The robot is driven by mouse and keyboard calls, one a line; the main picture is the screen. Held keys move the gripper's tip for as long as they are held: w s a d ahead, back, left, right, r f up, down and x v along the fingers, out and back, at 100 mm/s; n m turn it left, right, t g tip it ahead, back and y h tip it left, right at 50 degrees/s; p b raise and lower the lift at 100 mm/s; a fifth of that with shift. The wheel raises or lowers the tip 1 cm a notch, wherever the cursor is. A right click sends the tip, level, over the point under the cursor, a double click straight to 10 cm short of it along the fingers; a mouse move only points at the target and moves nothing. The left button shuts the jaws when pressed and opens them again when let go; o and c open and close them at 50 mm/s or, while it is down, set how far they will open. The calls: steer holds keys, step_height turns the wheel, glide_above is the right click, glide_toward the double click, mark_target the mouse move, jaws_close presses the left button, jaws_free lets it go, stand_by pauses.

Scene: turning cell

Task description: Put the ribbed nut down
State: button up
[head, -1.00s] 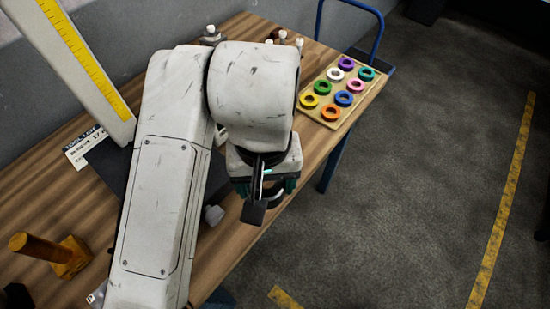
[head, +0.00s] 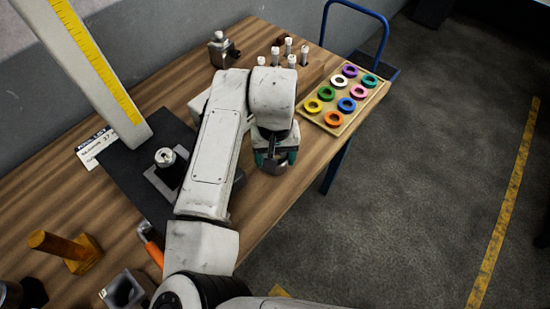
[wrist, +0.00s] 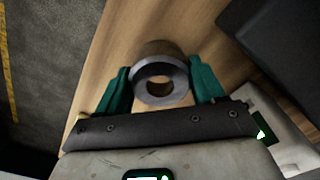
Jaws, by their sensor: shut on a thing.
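The ribbed nut is a grey metal ring with a round hole (wrist: 161,69), seen between the green fingers of my gripper (wrist: 160,75) in the wrist view. The fingers are shut on its two sides. In the head view my gripper (head: 275,160) points down over the right-hand part of the wooden table, near its front edge. Only a little grey of the nut shows there under the fingers. I cannot tell whether the nut touches the table top.
A tray of coloured rings (head: 352,121) lies to the right, with several white-topped pegs (head: 291,61) behind. A metal block (head: 222,50) stands at the back. A dark plate (head: 128,178) lies to the left. Bare wood (head: 317,150) surrounds my gripper.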

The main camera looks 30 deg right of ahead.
steer(key=shift+f, duration=1)
steer(key=shift+f, duration=0.15)
steer(key=o, duration=1.1)
step_height(320, 180, up, 12)
steer(key=shift+r+b, duration=0.2)
steer(key=shift+b, duration=0.25)
